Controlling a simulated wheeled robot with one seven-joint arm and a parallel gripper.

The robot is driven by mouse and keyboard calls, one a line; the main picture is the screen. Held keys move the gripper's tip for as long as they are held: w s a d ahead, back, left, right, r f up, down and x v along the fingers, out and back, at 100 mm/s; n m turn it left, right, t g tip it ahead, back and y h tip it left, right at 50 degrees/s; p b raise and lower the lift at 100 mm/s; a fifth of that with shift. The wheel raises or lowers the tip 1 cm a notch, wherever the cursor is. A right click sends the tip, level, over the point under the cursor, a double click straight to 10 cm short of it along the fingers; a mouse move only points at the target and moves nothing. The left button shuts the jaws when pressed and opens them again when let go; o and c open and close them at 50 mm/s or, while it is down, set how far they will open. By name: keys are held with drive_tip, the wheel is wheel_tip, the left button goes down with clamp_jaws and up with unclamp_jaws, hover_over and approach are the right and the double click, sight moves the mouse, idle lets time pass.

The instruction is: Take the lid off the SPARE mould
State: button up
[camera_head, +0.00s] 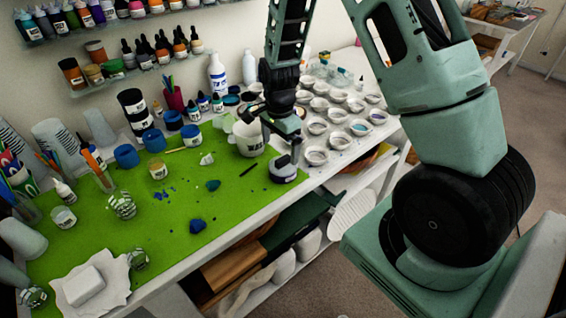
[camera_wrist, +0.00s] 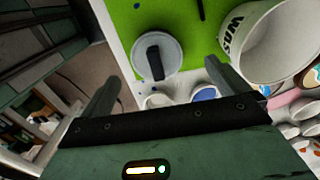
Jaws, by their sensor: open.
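The lid carries a dark bar handle (camera_wrist: 155,62) and sits flat on the pot. No label is readable on it, so I cannot tell whether it is the SPARE mould. My gripper (camera_head: 281,138) is above and slightly behind this pot, apart from it. In the wrist view my gripper (camera_wrist: 162,86) is open and empty, with the lidded pot beyond the gap between its fingers.
A white cup (camera_head: 247,142) with dark lettering stands close beside the gripper, and also shows in the wrist view (camera_wrist: 262,45). Several small white cups (camera_head: 318,126) crowd the table to the right. The green mat (camera_head: 110,238) has free room, with blue scraps on it.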

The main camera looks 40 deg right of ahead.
sight(283, 158)
drive_tip(key=f, duration=0.1)
drive_tip(key=f+p, duration=0.2)
drive_tip(key=shift+s+d+f, duration=0.3)
drive_tip(key=shift+s+f, duration=0.1)
drive_tip(key=shift+f, duration=0.65)
drive_tip(key=c, duration=1)
